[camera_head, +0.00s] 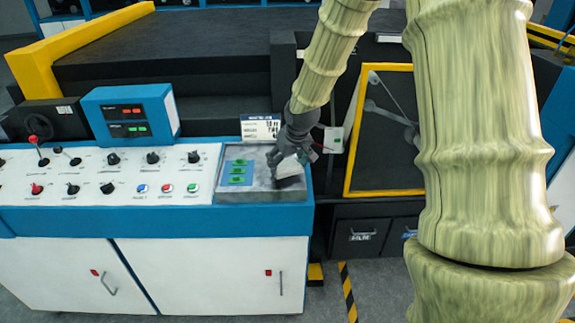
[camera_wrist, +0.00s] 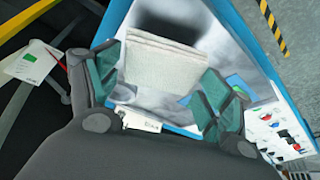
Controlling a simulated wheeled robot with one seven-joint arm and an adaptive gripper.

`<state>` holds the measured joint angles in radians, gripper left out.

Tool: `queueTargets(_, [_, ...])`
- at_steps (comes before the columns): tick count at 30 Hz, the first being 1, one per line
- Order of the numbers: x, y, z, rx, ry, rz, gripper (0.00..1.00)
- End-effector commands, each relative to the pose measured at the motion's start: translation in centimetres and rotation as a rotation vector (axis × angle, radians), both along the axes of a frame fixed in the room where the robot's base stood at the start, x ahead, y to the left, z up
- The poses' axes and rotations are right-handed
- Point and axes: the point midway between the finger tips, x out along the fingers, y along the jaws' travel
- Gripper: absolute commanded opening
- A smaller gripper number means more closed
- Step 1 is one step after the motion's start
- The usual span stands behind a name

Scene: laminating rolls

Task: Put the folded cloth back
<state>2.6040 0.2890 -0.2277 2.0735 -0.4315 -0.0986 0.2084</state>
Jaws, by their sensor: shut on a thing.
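The folded cloth (camera_wrist: 155,58) is pale, with stacked layers showing along one edge. In the wrist view it lies between the two fingers of my gripper (camera_wrist: 162,85), over a grey metal surface (camera_wrist: 222,45). In the head view my gripper (camera_head: 288,160) is over the right end of the console, shut on the cloth (camera_head: 284,168), which is partly hidden by the fingers. I cannot tell whether the cloth touches the metal surface (camera_head: 225,194) below it.
Green items on blue patches (camera_head: 238,171) are on the metal surface left of my gripper. A small sign (camera_head: 260,128) stands behind it. Knobs and buttons (camera_head: 167,188) fill the console to the left. A tag (camera_head: 334,139) and a yellow-framed panel (camera_head: 385,135) are to the right.

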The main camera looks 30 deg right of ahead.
Motion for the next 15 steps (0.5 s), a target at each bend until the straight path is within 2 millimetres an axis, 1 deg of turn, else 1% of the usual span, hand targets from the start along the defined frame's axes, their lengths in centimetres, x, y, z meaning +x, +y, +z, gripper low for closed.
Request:
queueTargets(3, [-0.1, 0.0, -1.1, 0.000, 0.003, 0.000, 0.60])
queueTargets(6, [-0.1, 0.0, -1.8, 0.001, 0.001, -0.001, 0.60])
queueTargets(15, [-0.1, 0.0, -2.0, 0.000, 0.000, -0.001, 0.60])
